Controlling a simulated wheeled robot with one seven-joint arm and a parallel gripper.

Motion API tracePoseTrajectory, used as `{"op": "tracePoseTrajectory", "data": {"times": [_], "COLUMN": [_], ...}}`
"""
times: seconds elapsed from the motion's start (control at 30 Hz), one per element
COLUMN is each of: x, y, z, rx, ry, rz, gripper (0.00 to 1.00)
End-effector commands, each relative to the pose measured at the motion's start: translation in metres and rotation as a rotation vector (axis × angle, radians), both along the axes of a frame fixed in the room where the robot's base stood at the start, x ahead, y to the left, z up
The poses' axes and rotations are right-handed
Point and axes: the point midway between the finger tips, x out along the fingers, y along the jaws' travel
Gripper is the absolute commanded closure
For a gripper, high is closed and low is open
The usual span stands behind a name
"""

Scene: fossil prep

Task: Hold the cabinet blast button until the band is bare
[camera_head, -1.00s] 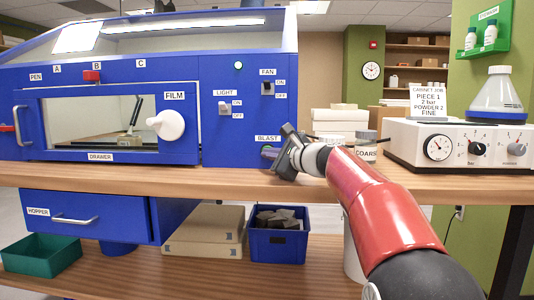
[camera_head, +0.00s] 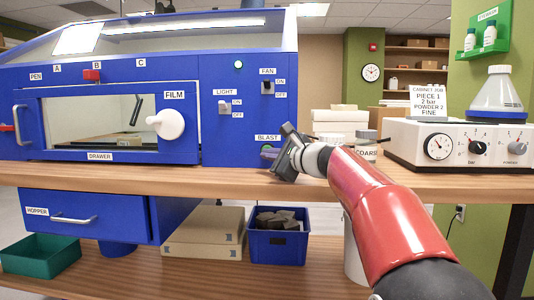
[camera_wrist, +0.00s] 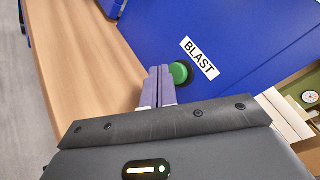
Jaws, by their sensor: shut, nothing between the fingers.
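The blue cabinet (camera_head: 225,130) stands on the bench with its BLAST label at the lower right of the front. The green blast button (camera_wrist: 180,73) shows in the wrist view beside that label. My gripper (camera_wrist: 161,76) is shut and empty, its fingertips right at the button and overlapping its edge; I cannot tell whether they press it. In the head view my gripper (camera_head: 272,156) covers most of the button. Through the window a dark nozzle (camera_head: 135,109) hangs above a small brownish piece (camera_head: 128,139). The band on it is too small to make out.
A white FILM knob (camera_head: 167,124) sits on the window's right side. LIGHT and FAN switches are above the button. A COARSE jar (camera_head: 366,152) and a white dial unit (camera_head: 430,150) stand to the right of my arm.

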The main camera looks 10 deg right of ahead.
Motion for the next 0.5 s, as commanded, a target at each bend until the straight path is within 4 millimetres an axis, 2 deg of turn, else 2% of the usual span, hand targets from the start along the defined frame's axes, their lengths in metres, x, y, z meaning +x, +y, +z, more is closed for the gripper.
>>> {"op": "tracePoseTrajectory", "data": {"times": [0.5], "x": [-0.042], "y": [0.014], "z": [-0.001], "rx": [0.001], "ry": [-0.001], "rz": [0.000], "gripper": [1.00]}}
